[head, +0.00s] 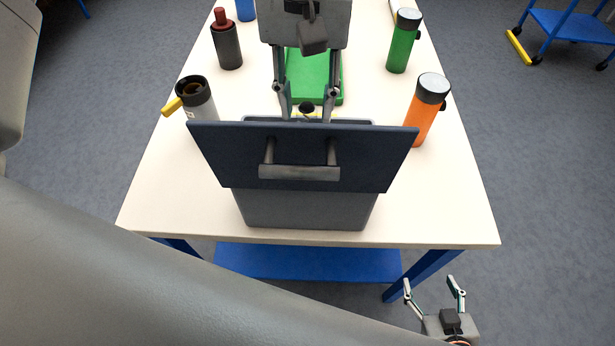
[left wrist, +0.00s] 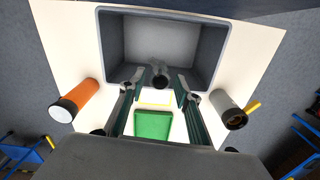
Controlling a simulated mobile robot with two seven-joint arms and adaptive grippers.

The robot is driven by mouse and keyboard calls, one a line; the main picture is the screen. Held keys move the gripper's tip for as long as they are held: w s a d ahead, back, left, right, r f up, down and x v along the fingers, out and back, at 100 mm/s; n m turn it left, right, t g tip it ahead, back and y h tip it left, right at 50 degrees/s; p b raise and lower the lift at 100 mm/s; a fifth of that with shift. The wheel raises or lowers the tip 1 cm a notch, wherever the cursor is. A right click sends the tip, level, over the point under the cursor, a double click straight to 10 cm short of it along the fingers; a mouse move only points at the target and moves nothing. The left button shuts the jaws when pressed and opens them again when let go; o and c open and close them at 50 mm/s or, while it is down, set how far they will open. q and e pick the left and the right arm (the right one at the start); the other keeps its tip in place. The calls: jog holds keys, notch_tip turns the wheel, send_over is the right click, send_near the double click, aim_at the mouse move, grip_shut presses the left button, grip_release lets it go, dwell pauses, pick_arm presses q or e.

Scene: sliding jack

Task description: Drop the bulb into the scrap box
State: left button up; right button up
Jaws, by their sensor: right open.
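The scrap box (head: 305,208) is a grey bin near the front edge of the table, and its dark blue lid (head: 225,150) with a grey handle stands raised. In the left wrist view the open box (left wrist: 222,50) shows its grey inside, empty where I can see. My left gripper (head: 306,116) points down over the box behind the lid. The bulb (head: 306,107) shows a dark round end between its fingers. In the left wrist view the bulb (left wrist: 160,76) sits between the fingertips (left wrist: 161,80), over the box. My right gripper (head: 432,286) is open and empty, low beside the table's front right.
An orange bottle (head: 421,118) stands right of the box, and a grey mug-like bottle (head: 199,102) stands left. The table's front corners (head: 440,215) are clear.

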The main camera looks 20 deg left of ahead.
pick_arm(q)
notch_tip(320, 180, up, 12)
dwell(0.9)
dwell(0.3)
